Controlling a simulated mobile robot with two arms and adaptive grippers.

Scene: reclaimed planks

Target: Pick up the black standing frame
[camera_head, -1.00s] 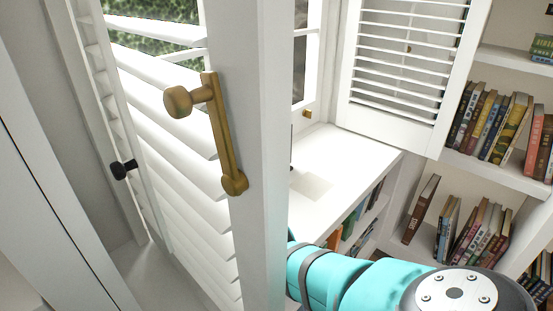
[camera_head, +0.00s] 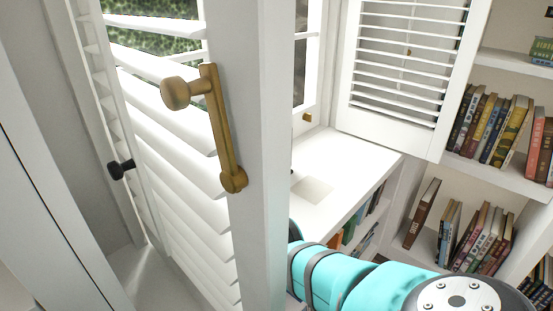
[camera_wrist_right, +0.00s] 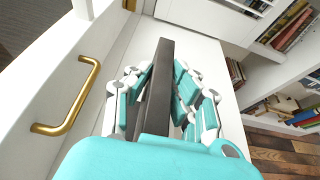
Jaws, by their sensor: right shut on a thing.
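The black standing frame (camera_wrist_right: 157,90) shows in the right wrist view as a dark, narrow upright slab seen nearly edge-on. My right gripper (camera_wrist_right: 158,88) has its teal and grey fingers on both sides of it and is shut on it. The frame's lower part is hidden behind the teal gripper body. In the head view only my right arm shows, at the bottom right behind the shutter's edge. I cannot make out its fingers or the frame there. My left gripper is in neither view.
A white louvered shutter (camera_head: 262,150) with a brass handle (camera_head: 222,125) stands close in front. Behind it is a white sill (camera_head: 345,165), with a second shutter (camera_head: 390,125) at its back. Shelves with several books (camera_head: 490,125) stand at the right. The sill's visible top is mostly clear.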

